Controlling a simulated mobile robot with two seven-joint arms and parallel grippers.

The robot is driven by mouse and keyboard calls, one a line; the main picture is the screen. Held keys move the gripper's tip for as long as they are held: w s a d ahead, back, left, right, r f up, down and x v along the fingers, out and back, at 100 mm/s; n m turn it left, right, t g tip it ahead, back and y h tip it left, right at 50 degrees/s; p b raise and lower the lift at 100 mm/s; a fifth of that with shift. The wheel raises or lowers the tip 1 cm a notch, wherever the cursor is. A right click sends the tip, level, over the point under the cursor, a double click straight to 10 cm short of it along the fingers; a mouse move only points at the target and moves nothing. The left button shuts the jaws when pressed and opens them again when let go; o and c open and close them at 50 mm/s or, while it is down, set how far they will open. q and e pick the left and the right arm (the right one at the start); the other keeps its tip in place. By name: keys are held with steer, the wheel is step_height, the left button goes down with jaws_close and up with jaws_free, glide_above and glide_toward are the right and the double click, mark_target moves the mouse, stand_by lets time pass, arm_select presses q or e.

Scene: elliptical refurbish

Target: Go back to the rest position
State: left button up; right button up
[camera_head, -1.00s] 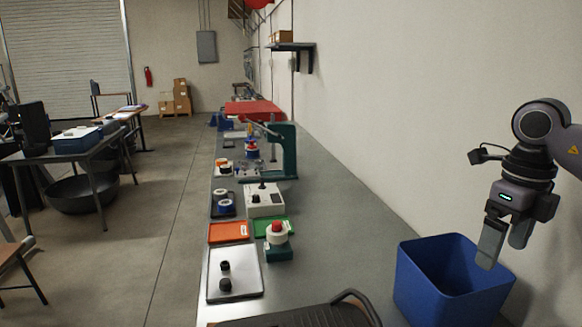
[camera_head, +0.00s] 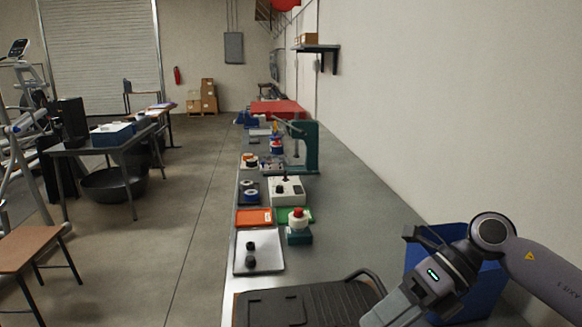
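My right gripper (camera_head: 408,316) is low at the bottom edge of the head view, in front of the blue bin (camera_head: 412,262). Its two fingers look spread with a gap between them and nothing seen in it, though the tips run out of the picture. My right arm comes in from the right and covers much of the bin. My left gripper is not in view.
A long grey workbench (camera_head: 350,225) runs along the right wall. A black ridged case (camera_head: 310,305) with a handle lies beside my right gripper. A white tray (camera_head: 270,262) with dark knobs and a red button box (camera_head: 298,226) are further back.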

steer(key=s+a+m+t+y, duration=0.2)
steer(key=a+m+t+y, duration=0.2)
steer(key=a+m+y, duration=0.5)
steer(key=w+d+f+m+t+h, duration=0.1)
steer(key=d+f+m+t+h, duration=0.45)
steer(key=m, duration=0.55)
steer(key=w+d+f+m+t+h, duration=0.1)
steer(key=d+f+m+t+h, duration=0.1)
steer(key=f+m+t+h, duration=0.6)
steer(key=s+d+f+m+g+h, duration=0.1)
steer(key=s+d+f+m+g, duration=0.1)
steer(key=s+f+m, duration=0.4)
steer(key=s+d+f+m+g+h, duration=0.2)
steer(key=s+d+f+m+g, duration=0.1)
steer(key=s+f+m, duration=0.3)
step_height(320, 180, down, 4)
steer(key=shift+s+d+r, duration=0.1)
steer(key=shift+s+d, duration=0.35)
steer(key=shift+s, duration=0.55)
steer(key=shift+a, duration=0.15)
